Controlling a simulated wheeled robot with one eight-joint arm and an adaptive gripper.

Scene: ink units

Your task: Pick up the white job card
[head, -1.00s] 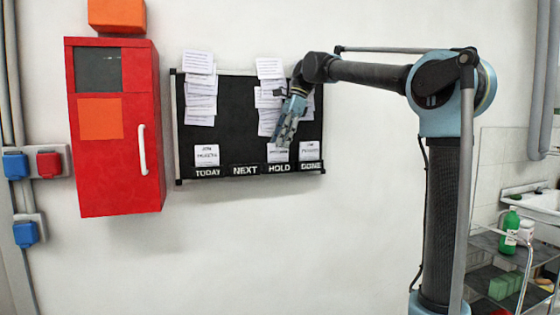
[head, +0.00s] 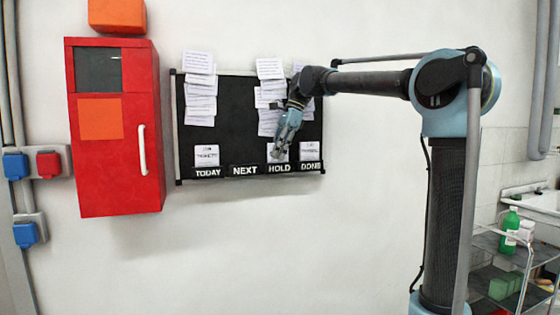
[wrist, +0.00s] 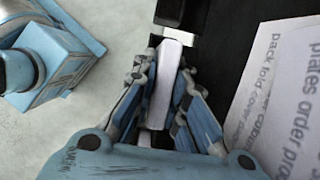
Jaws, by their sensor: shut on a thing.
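My gripper (head: 278,154) is at the lower part of the black board, in front of the HOLD column. In the wrist view its two blue fingers (wrist: 162,110) are closed on a white job card (wrist: 167,72), seen nearly edge-on between them. In the head view the fingers cover much of this card (head: 271,158), which is just above the HOLD label. I cannot tell whether it still touches the board. Other white cards are above the TODAY label (head: 206,156) and the DONE label (head: 306,152).
The black board (head: 237,120) hangs on the wall with several white sheets (head: 200,90) in its upper part. A red cabinet (head: 115,180) with a white handle is to its left. A shelf cart (head: 500,265) with bottles stands at the far right.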

